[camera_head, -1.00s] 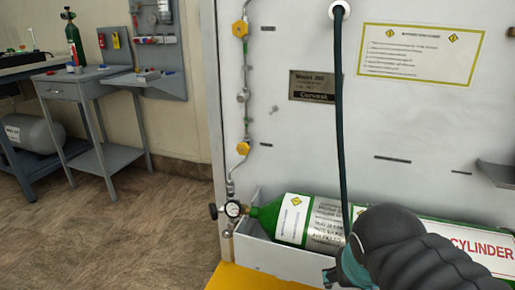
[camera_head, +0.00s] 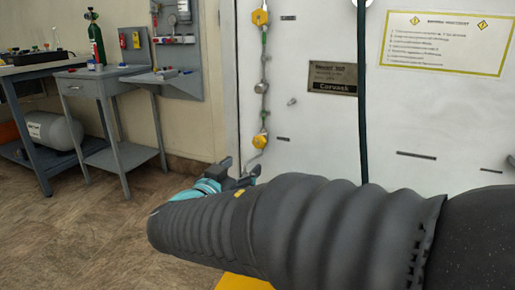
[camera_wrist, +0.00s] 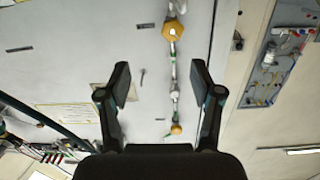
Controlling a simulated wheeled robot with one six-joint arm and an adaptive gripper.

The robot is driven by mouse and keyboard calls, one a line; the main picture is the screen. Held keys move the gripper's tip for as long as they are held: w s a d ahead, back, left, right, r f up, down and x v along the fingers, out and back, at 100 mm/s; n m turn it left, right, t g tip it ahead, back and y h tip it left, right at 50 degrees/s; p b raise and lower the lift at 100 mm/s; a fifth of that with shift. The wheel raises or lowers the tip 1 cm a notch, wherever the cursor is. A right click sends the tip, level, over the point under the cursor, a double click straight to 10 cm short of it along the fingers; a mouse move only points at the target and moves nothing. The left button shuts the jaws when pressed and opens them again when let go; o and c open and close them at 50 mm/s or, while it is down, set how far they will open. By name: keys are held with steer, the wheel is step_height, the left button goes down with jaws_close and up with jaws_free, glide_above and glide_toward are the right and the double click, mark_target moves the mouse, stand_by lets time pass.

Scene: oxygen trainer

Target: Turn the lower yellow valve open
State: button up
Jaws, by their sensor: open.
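The lower yellow valve (camera_head: 261,141) is on a pipe on the white panel, below the upper yellow valve (camera_head: 260,17). My gripper (camera_head: 238,172) is open, its fingers just below and left of the lower valve in the head view; contact cannot be confirmed there. The wrist view looks turned over: the lower valve (camera_wrist: 173,28) is at the top, beyond my fingertips, and the upper valve (camera_wrist: 176,129) is lower down. My gripper (camera_wrist: 160,82) shows two spread fingers there with nothing between them but the panel and pipe behind.
A dark hose (camera_head: 362,90) hangs down the panel, right of the pipe. A name plate (camera_head: 332,78) and a yellow-edged sign (camera_head: 445,42) are on the panel. A grey table (camera_head: 105,75) stands at left; floor between is clear. My arm covers the lower right.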

mark_target(258, 142)
steer(key=shift+t, duration=0.3)
steer(key=x, duration=0.4)
steer(key=a+p+x, duration=0.1)
steer(key=x, duration=0.8)
steer(key=shift+w+a, duration=0.35)
steer(key=shift+w, duration=0.15)
steer(key=c, duration=1.1)
